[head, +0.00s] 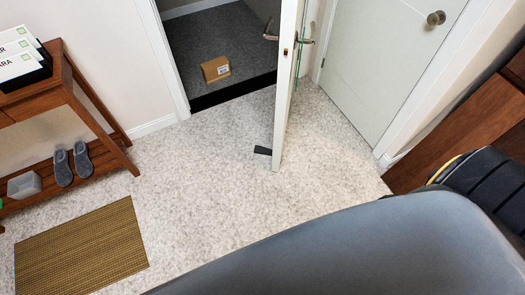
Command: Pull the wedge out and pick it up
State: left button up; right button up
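A small dark wedge (262,151) lies on the pale speckled floor at the bottom edge of the white open door (287,85). Its left end sticks out to the left of the door, and its right end meets or goes under the door edge; how far under is hidden. Neither of my grippers shows in the head view. A large grey part, likely my own arm or body, fills the lower right of the view, well apart from the wedge.
A cardboard box (215,69) sits on the dark floor beyond the doorway. A wooden rack (114,148) with grey slippers (63,168) stands at left, near a brown mat (80,250). Another white door (385,70) is at right. The floor around the wedge is clear.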

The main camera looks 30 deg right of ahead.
aim_at(258, 149)
jog(key=i+l, duration=0.1)
jog(key=i, duration=1.1)
jog(key=z, duration=1.65)
